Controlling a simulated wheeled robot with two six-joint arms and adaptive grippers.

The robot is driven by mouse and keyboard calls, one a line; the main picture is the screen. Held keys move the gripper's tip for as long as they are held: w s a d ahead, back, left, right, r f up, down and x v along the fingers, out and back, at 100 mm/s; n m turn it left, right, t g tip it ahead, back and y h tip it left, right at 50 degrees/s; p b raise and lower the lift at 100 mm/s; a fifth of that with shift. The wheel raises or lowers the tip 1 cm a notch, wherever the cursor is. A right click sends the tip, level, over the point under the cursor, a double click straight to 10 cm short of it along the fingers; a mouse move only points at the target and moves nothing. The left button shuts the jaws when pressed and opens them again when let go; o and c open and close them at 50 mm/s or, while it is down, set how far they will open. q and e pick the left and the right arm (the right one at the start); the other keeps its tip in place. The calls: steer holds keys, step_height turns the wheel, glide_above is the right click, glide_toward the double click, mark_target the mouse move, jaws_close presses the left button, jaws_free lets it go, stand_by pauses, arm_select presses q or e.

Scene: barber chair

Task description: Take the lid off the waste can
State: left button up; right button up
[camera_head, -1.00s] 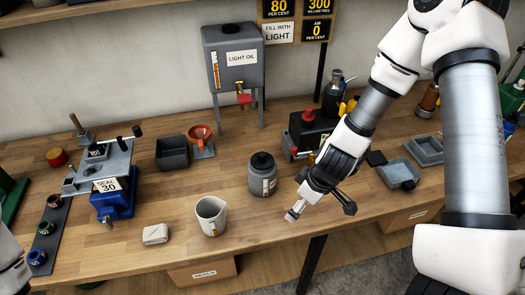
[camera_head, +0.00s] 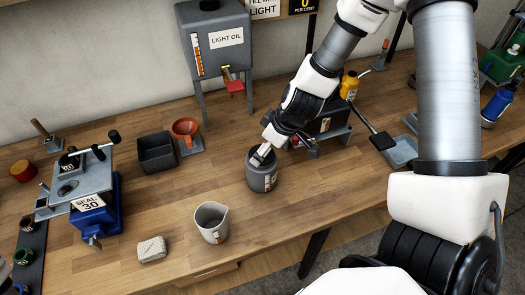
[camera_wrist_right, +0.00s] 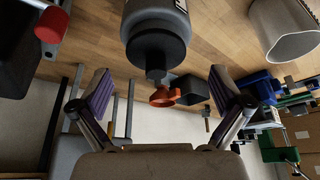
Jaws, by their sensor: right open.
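The waste can appears to be the grey round can (camera_head: 264,181) with a label, standing upright on the bench. Its black lid with a knob (camera_wrist_right: 155,50) shows clearly in the right wrist view, on the can (camera_wrist_right: 155,18). In the head view my gripper mostly covers the lid. My right gripper (camera_head: 288,151) is open at the can's top, with one finger in front of the lid. In the wrist view its fingers (camera_wrist_right: 160,76) are spread on either side of the lid's knob, apart from it. My left gripper is not in view.
A grey jug (camera_head: 212,232) stands left of the can. An orange funnel (camera_head: 186,127) and a dark bin (camera_head: 156,160) are behind left. The light oil tank (camera_head: 215,50) stands at the back. The wood between jug and can is clear.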

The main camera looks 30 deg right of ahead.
steer(key=w+f, duration=0.2)
steer(key=shift+w+f+b, duration=0.1)
steer(key=shift+f+b, duration=0.25)
steer(key=shift+b, duration=0.05)
steer(key=shift+w+a+r, duration=0.1)
steer(key=shift+w, duration=0.05)
steer(key=shift+s+r, duration=0.15)
steer(key=shift+s, duration=0.05)
steer(key=shift+s+a+r, duration=0.1)
steer(key=shift+s+r, duration=0.05)
steer(key=shift+s, duration=0.15)
steer(key=c, duration=0.4)
steer(key=shift+s, duration=0.15)
steer(key=c, duration=1.4)
